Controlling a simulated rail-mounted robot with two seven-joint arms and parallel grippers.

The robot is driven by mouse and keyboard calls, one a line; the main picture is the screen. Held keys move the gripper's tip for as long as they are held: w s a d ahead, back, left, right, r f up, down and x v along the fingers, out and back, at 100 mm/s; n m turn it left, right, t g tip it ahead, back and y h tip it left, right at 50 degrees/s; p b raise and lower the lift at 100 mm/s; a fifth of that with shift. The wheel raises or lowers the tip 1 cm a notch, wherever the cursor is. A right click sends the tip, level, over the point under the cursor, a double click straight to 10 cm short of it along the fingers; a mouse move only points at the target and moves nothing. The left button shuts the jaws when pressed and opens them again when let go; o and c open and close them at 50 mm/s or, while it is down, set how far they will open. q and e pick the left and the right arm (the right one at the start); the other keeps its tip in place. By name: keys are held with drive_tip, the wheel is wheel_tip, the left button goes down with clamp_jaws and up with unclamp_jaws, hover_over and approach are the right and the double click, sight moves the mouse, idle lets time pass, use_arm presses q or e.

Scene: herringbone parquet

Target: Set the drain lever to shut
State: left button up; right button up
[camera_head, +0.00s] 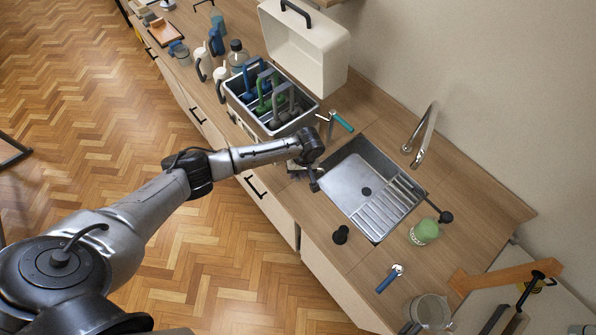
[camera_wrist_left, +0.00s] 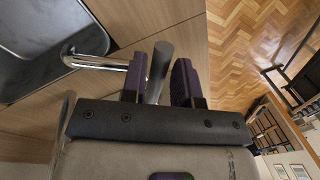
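My left gripper (camera_head: 312,180) is low over the counter at the left edge of the steel sink (camera_head: 345,186). In the left wrist view the two dark fingers of the left gripper (camera_wrist_left: 160,82) are apart, with a dark grey cylindrical handle (camera_wrist_left: 162,62) between them. A gap shows at its right side; contact at the left is unclear. A bent chrome rod (camera_wrist_left: 98,62) runs behind the left finger towards this handle. The drain lever carries no readable label; this handle may be its grip. The drain hole (camera_head: 366,191) is visible in the sink. My right gripper is not in view.
A chrome tap (camera_head: 424,135) stands behind the sink. A teal-handled fitting (camera_head: 341,122), a black knob (camera_head: 340,235), a black-ended rod (camera_head: 445,216), a blue-handled fitting (camera_head: 389,279) and a green-topped jar (camera_head: 425,232) surround it. A tool caddy (camera_head: 246,118) stands to the left.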

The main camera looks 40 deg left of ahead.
use_arm(q)
clamp_jaws()
